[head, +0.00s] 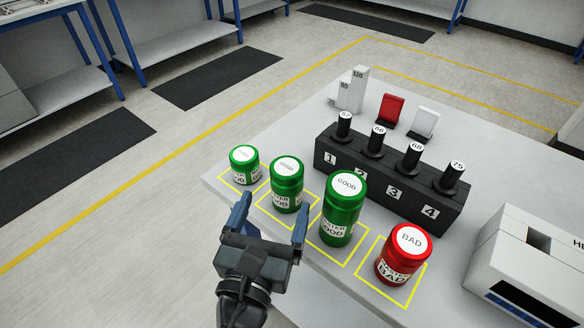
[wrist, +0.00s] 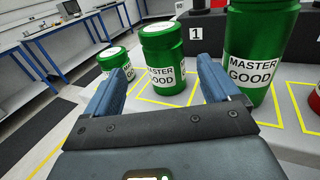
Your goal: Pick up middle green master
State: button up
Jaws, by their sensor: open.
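Three green masters labelled GOOD stand upright in yellow squares on the table. The middle green master (head: 287,187) is medium in height, between the small green master (head: 244,165) on its left and the tall green master (head: 342,210) on its right. My gripper (head: 271,214) is open and empty, low in front of the middle master. In the wrist view, the middle green master (wrist: 163,62) stands ahead, between the directions of the two blue fingers (wrist: 160,88) and beyond their tips. The small one (wrist: 116,62) is behind the left finger and the tall one (wrist: 258,50) beside the right finger.
A red BAD master (head: 403,255) stands right of the tall one. Behind is a black block (head: 390,185) with several numbered pegs. A white device (head: 530,265) is at the right. Red and white pieces and a stepped gauge (head: 353,92) stand at the back.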

aim_at(289, 174)
jog(key=x, duration=0.2)
jog(key=shift+w+d+r, duration=0.1)
jog(key=shift+w+r, duration=0.05)
jog(key=shift+w, duration=0.2)
jog(key=shift+d+p+x, duration=0.2)
jog(key=shift+p+x, duration=0.2)
jog(key=shift+x, duration=2.55)
jog(key=shift+s, duration=0.1)
jog(key=c, duration=1.3)
